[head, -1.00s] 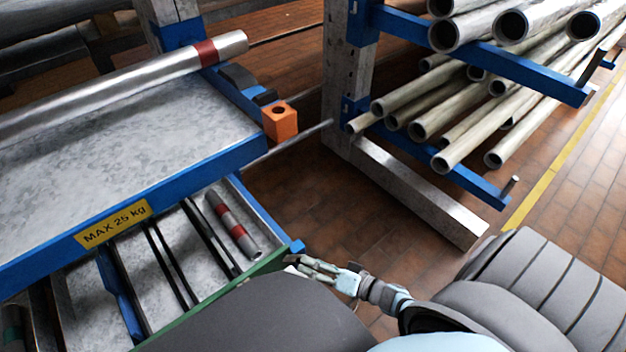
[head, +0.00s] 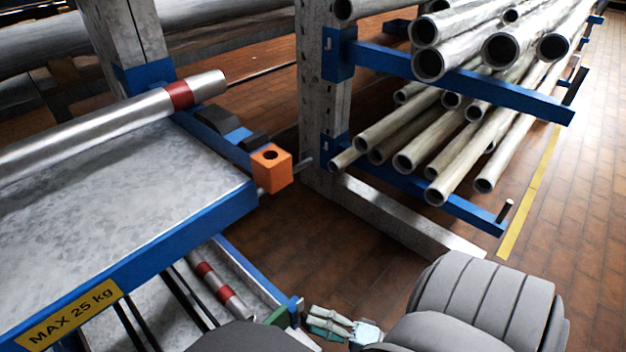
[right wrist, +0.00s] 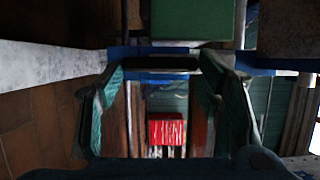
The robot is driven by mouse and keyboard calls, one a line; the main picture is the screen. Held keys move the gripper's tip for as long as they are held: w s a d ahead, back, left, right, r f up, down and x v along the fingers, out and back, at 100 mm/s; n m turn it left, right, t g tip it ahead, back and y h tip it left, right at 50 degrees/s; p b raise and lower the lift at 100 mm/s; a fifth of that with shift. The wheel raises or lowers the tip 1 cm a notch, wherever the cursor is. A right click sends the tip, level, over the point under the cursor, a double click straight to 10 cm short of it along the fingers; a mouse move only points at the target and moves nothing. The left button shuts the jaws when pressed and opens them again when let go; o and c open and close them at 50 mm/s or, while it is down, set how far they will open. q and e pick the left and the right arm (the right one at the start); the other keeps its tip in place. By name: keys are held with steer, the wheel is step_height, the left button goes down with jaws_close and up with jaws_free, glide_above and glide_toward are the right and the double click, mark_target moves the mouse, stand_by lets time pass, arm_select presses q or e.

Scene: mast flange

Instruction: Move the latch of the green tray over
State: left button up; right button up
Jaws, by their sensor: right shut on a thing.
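The green tray's front edge (head: 277,316) shows low in the head view, under the blue-edged shelf, largely hidden by my own body. My right gripper (head: 309,319) is at the tray's right front corner, beside a blue rail end. It is shut on a small part there, which I take for the latch; the fingers hide most of it. In the right wrist view the two teal fingers (right wrist: 165,75) reach forward towards a dark blue bar, with a green surface (right wrist: 190,20) above. My left gripper is not in view.
The shelf (head: 110,200) above carries a steel tube (head: 100,130) with a red band and an orange block (head: 271,167) at its corner. A red-banded rod (head: 218,288) lies below. A rack of pipes (head: 440,150) stands at right; the floor (head: 290,245) between is clear.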

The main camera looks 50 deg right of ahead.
stand_by(0.4)
steer(key=o, duration=1.7)
steer(key=v, duration=0.7)
steer(key=shift+s, duration=0.25)
